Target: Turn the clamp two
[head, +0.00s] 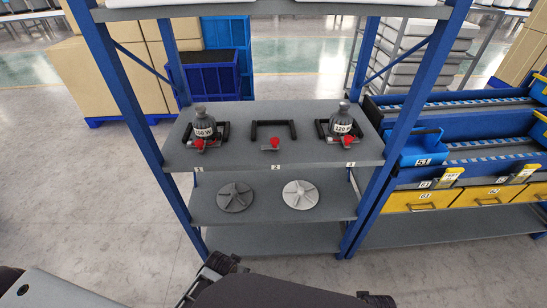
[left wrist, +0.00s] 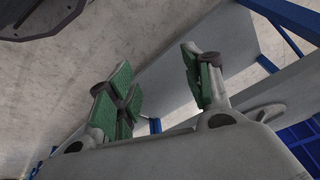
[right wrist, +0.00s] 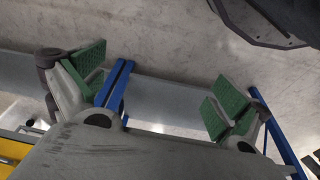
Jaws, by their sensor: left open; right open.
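Clamp two is the middle one on the upper grey shelf, above the label 2 (head: 275,167). It has a black bracket (head: 273,124) and a red knob (head: 275,143) in front, with no weight in it. My left gripper (head: 212,275) is low in front of the rack, well short of the clamp. Its green-padded fingers stand apart and empty in the left wrist view (left wrist: 160,85). My right gripper shows only a small dark part at the bottom edge of the head view. Its fingers are apart and empty in the right wrist view (right wrist: 160,88).
Dark (head: 235,197) and light (head: 299,194) discs lie on the shelf below. Blue uprights (head: 120,90) frame both sides. Blue bins (head: 420,147) stand right.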

